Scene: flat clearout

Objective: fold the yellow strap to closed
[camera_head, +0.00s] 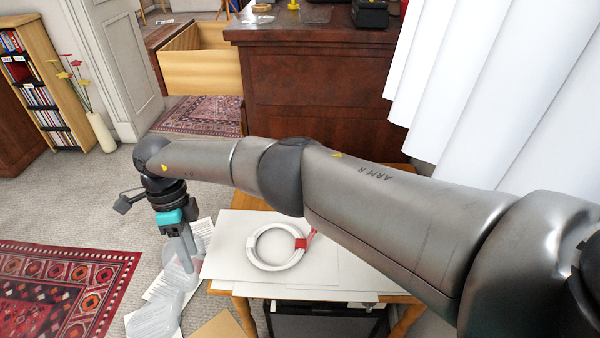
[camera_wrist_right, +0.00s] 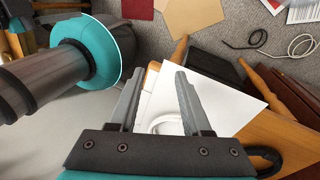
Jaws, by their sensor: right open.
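I cannot make out a yellow strap in either view. A small yellow object (camera_head: 293,5) stands on the brown dresser at the back, too small to tell what it is. My right gripper (camera_head: 188,268) points down beside the left edge of the small wooden table. Its jaws are open and empty in the right wrist view (camera_wrist_right: 158,85). A white coil (camera_head: 252,258) with a red band lies on white sheets on the table, to the right of the gripper. Part of the coil shows beyond the fingers in the wrist view.
The wooden table (camera_head: 243,315) is partly hidden by my right arm. Papers and a crumpled clear bag (camera_head: 155,312) lie on the floor at its left. The brown dresser (camera_head: 320,85) and an open drawer (camera_head: 205,72) stand behind. A white curtain hangs right.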

